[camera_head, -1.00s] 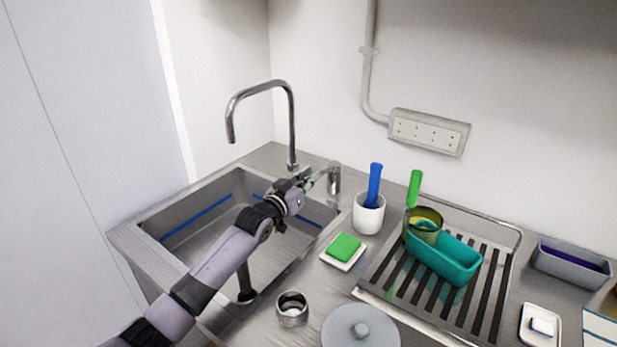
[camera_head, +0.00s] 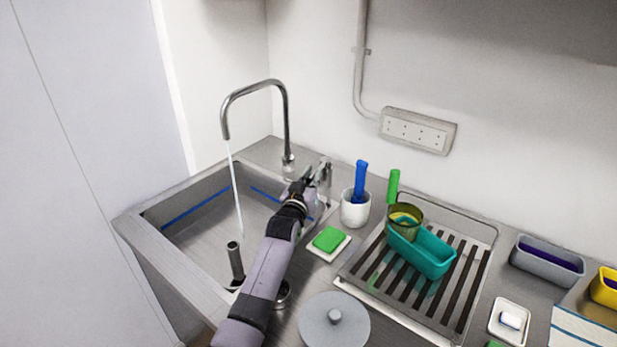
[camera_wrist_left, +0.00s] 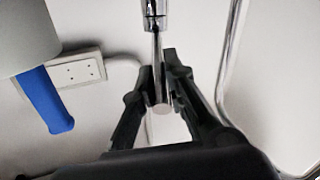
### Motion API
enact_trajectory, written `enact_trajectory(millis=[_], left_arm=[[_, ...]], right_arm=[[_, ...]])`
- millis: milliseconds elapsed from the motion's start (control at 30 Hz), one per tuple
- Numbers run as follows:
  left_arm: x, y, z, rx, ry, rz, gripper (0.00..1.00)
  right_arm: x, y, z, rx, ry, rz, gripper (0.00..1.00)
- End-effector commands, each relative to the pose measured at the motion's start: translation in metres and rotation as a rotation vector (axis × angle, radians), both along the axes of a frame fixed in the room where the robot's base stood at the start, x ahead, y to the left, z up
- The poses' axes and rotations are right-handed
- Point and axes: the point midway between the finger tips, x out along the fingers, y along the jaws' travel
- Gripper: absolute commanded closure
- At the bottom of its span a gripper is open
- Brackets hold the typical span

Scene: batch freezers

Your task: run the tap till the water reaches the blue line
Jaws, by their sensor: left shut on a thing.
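The curved chrome tap (camera_head: 287,120) stands at the back of the steel sink (camera_head: 180,262). A thin stream of water (camera_head: 235,190) runs from its spout into the basin. A blue line (camera_head: 196,208) marks the inner walls; the water level in the basin is hard to make out. My left gripper (camera_head: 318,172) is at the tap's lever beside the spout. In the left wrist view my fingers (camera_wrist_left: 161,85) are shut on the slim metal lever (camera_wrist_left: 158,70). An upright metal pipe (camera_head: 235,262) stands in the sink. My right gripper is not in view.
A white cup (camera_head: 355,211) with a blue-handled tool stands close right of my left gripper. A green sponge (camera_head: 328,239), a grey lid (camera_head: 334,322) and a drying rack (camera_head: 455,310) with a teal container (camera_head: 425,255) fill the counter to the right.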

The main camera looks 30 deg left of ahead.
Motion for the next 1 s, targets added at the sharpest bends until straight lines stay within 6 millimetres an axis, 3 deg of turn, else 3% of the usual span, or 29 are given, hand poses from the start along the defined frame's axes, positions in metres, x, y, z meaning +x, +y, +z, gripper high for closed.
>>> enact_trajectory(millis=[33,300,600,633,900,1000], left_arm=[[0.002,-0.002,0.013,-0.002,-0.024,0.015,1.00],[0.001,-0.008,0.009,0.002,-0.014,0.066,1.00],[0.001,-0.009,0.008,0.002,-0.010,0.066,1.00],[0.001,-0.009,0.007,0.002,-0.010,0.066,0.87],[0.000,-0.009,0.003,0.001,-0.003,0.066,0.69],[0.000,-0.009,0.002,0.001,-0.001,0.065,0.67]], right_arm=[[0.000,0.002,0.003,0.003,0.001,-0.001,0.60],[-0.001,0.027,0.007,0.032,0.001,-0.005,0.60],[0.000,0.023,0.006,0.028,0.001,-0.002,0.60],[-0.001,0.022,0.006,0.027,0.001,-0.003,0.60],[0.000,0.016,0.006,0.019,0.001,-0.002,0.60],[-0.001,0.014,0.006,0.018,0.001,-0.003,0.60]])
